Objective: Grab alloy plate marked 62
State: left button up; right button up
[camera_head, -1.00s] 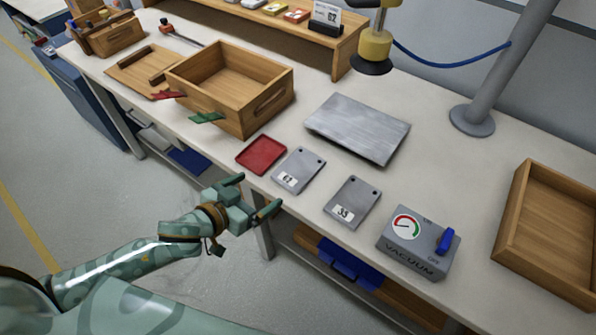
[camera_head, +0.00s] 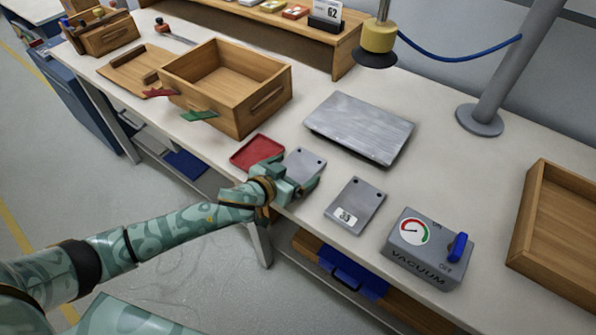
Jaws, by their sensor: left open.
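The alloy plate marked 62 (camera_head: 307,160) lies flat on the bench, between the red tray and the other plate. Its label is hidden behind my left gripper (camera_head: 298,178) in this frame. My left gripper is open at the plate's near edge, with its fingers over or beside it; I cannot tell whether they touch it. A second alloy plate (camera_head: 362,203), with a label reading 33 or similar, lies to the right. A card (camera_head: 326,14) on the back shelf reads 62. My right gripper is not in view.
A red tray (camera_head: 257,150) lies just left of the plate. A large metal slab (camera_head: 352,118) lies behind it. A vacuum box (camera_head: 419,243), an open wooden crate (camera_head: 220,101) and a wooden tray (camera_head: 522,218) stand around. A suction cup (camera_head: 377,47) hangs above.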

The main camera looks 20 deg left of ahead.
pick_arm(q)
jog(key=shift+r, duration=0.1)
jog(key=c, duration=1.1)
